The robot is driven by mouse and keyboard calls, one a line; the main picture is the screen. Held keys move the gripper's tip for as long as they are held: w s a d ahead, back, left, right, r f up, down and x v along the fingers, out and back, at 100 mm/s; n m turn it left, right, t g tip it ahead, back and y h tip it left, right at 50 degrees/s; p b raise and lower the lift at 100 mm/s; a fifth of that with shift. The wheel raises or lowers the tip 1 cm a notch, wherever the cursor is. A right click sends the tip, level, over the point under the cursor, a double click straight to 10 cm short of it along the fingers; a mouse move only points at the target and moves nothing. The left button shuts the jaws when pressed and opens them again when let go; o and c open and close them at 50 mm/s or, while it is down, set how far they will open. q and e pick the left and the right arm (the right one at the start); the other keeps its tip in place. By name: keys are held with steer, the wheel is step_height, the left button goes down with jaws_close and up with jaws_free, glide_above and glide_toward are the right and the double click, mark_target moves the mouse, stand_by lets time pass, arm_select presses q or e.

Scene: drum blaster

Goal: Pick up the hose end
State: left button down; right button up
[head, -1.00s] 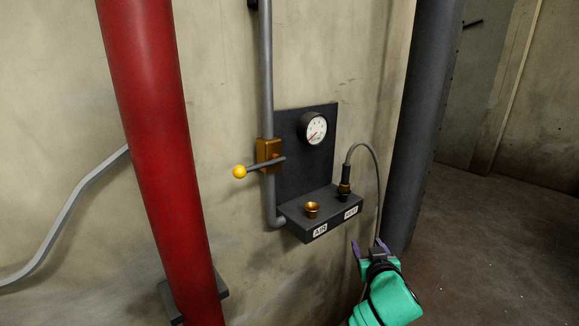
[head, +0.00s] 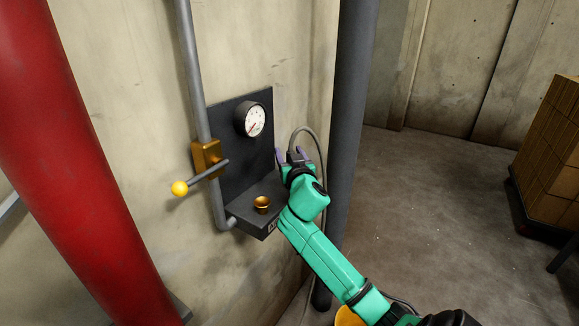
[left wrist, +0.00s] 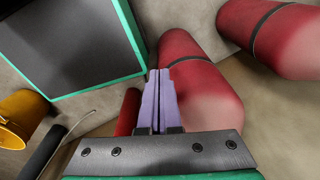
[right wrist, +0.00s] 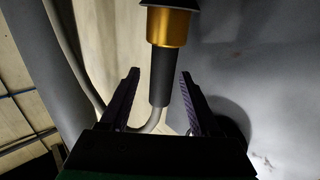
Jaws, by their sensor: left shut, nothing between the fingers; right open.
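In the right wrist view the hose end is a black grip (right wrist: 160,78) below a brass collar (right wrist: 168,28), with the grey hose (right wrist: 148,124) curving from it. My right gripper (right wrist: 159,74) is open, with one finger on each side of the black grip and gaps showing. In the head view my right gripper (head: 292,154) is at the right of the wall panel and hides the hose end; only the hose loop (head: 307,130) shows above it. My left gripper (left wrist: 158,74) is shut and empty in the left wrist view, away from the hose.
A red pipe (head: 70,150) stands left, a grey column (head: 350,130) right. Red cylinders (left wrist: 205,95) lie near my left gripper.

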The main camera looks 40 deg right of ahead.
steer(key=shift+x, duration=0.85)
jaws_close()
stand_by(0.8)
